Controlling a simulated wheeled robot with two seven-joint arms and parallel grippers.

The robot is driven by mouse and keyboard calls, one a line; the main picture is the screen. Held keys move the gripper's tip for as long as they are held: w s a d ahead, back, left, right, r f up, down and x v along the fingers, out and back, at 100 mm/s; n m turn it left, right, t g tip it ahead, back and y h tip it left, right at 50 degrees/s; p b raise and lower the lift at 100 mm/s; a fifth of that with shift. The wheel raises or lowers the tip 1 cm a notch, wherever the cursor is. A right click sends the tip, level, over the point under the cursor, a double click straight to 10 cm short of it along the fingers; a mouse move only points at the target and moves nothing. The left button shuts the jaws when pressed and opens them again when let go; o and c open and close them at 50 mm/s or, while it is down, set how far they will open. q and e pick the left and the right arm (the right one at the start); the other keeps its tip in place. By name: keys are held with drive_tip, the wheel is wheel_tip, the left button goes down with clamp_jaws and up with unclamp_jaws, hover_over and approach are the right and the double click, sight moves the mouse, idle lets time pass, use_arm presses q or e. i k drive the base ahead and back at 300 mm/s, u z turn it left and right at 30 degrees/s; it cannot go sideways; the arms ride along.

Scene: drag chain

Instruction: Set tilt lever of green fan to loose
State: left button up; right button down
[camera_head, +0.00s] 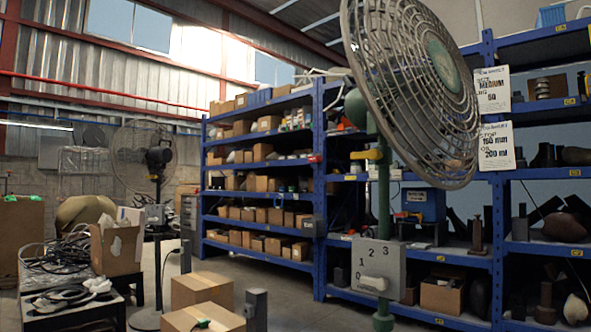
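The green fan (383,205) stands close by, right of centre, with a green pole and a large round wire cage (425,85) tilted in the picture. A yellow lever (366,155) sticks out to the left of the pole, just below the fan head. It lies roughly level; I cannot tell whether it is tight or loose. A grey control box (391,257) with the numbers 0 to 3 and a pale knob (374,283) sits lower on the pole. Neither of my grippers is in view.
Blue shelves (318,185) loaded with boxes and parts stand behind the fan. Cardboard boxes (201,288) are in front at lower left of the fan. A second, dark fan (158,158) and a table with cables (70,255) are at the left. Some grey floor is clear between them.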

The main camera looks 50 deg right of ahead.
sight(374, 154)
drive_tip(key=z, duration=0.55)
drive_tip(key=i, duration=1.1)
drive_tip(key=z, duration=1)
